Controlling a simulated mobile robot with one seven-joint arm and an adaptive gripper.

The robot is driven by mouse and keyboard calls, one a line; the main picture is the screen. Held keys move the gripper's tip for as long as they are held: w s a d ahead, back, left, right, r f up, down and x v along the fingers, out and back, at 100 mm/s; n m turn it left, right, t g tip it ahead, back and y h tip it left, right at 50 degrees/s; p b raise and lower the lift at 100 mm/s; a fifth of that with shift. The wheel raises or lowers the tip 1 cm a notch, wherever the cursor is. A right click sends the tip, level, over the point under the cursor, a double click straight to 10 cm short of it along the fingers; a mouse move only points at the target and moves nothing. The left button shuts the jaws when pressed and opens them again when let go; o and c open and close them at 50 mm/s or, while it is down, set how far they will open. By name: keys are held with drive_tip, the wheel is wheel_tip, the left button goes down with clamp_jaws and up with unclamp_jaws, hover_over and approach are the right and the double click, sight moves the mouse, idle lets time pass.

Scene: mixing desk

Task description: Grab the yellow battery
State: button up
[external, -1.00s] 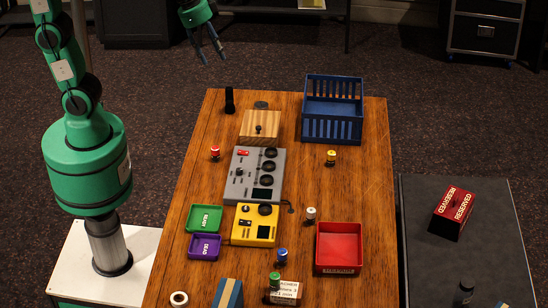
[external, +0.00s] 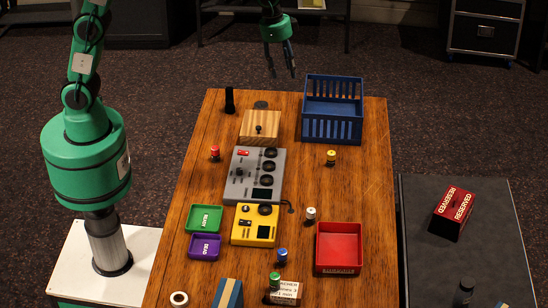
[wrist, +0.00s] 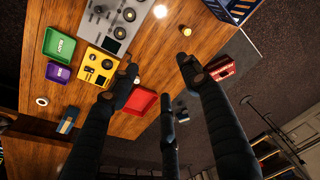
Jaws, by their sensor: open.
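The yellow battery (external: 331,158) stands upright on the wooden table, right of the grey mixer and in front of the blue crate in the external view. In the wrist view the yellow battery (wrist: 186,31) shows as a small yellow cylinder beyond the right fingertip. My gripper (external: 282,72) hangs high in the air and appears above the table's far edge in the external view. In the wrist view my gripper (wrist: 160,75) has its dark fingers spread, with nothing between them. It is well apart from the battery.
The blue crate (external: 333,135) stands at the table's back right. The grey mixer (external: 243,190), yellow device (external: 246,233) and red tray (external: 320,248) fill the middle and front. Red (external: 215,153), white (external: 310,215), blue (external: 281,257) and green (external: 274,281) batteries stand around. Table near the yellow battery is clear.

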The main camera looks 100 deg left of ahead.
drive_tip(key=w+a+f+g+p, duration=0.1)
drive_tip(key=w+a+f, duration=0.3)
drive_tip(key=w+f, duration=0.75)
drive_tip(key=m+g+p, duration=0.1)
drive_tip(key=m+p, duration=0.1)
hover_over(331, 152)
wheel_tip(331, 152, down, 15)
drive_tip(key=shift+w+f, duration=0.2)
drive_tip(key=shift+f, duration=4.3)
drive_tip(key=shift+f, duration=0.1)
drive_tip(key=shift+s+d+f, duration=0.1)
drive_tip(key=shift+s+f, duration=0.05)
drive_tip(key=shift+f, duration=2.35)
